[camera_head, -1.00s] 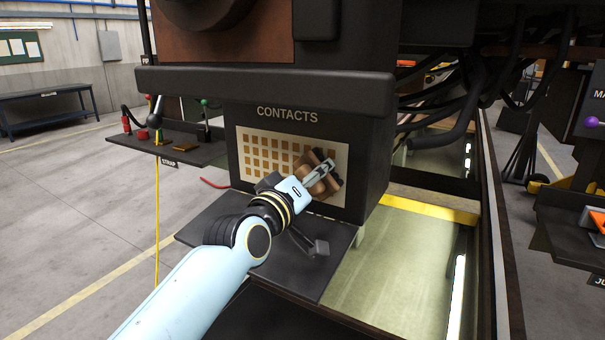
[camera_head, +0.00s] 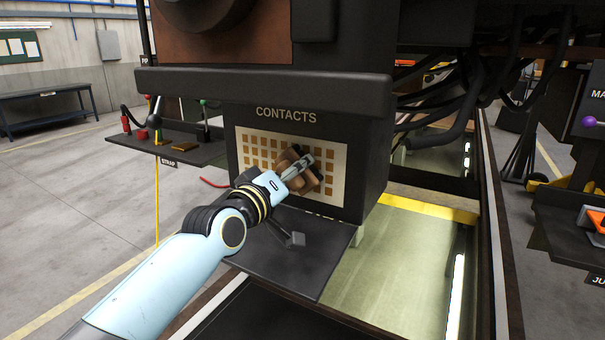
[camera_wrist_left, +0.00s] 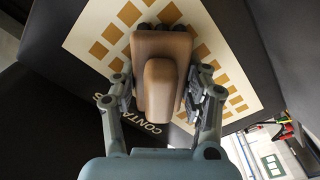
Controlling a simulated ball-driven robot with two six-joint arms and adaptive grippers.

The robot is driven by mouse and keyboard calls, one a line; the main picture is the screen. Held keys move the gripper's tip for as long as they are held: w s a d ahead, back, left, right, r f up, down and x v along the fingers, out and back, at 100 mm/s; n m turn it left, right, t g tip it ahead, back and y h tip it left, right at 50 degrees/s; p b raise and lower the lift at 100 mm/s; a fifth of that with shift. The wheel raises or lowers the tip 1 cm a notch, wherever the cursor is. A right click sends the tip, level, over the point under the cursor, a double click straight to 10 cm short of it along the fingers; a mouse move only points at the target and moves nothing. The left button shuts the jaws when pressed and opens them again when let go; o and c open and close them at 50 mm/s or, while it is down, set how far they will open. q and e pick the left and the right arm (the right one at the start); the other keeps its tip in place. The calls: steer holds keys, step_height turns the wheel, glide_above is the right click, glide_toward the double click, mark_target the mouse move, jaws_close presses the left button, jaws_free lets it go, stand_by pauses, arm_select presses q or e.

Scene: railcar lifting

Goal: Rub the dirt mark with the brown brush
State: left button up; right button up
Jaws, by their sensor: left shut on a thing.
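My left gripper (camera_head: 300,172) is shut on the brown brush (camera_head: 290,160), whose wooden body fills the middle of the left wrist view (camera_wrist_left: 160,85) between the two fingers. The brush is in front of the cream contacts panel (camera_head: 262,140) with its rows of copper-coloured squares, and its dark bristle side faces the panel. Whether the bristles touch the panel I cannot tell. The brush covers several squares. I see no distinct dirt mark in either view; it may be hidden behind the brush. My right gripper does not show.
A dark shelf (camera_head: 290,255) juts out below the panel, with a small dark tool (camera_head: 298,239) on it. A side shelf (camera_head: 190,152) marked "STRAP" is at left. A thick dark ledge (camera_head: 260,87) overhangs the panel. A yellow-edged pit lies at right.

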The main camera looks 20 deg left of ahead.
mark_target(264, 157)
arm_select(q)
steer(key=shift+w+a, duration=0.1)
steer(key=shift+a, duration=1.3)
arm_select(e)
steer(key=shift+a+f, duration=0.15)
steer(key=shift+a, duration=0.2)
arm_select(q)
steer(key=shift+w+a+b, duration=0.15)
steer(key=shift+a+b, duration=0.3)
steer(key=shift+a, duration=1.2)
steer(key=shift+w+a+f+b, duration=0.1)
steer(key=shift+a+b, duration=0.45)
steer(key=shift+a, duration=1.2)
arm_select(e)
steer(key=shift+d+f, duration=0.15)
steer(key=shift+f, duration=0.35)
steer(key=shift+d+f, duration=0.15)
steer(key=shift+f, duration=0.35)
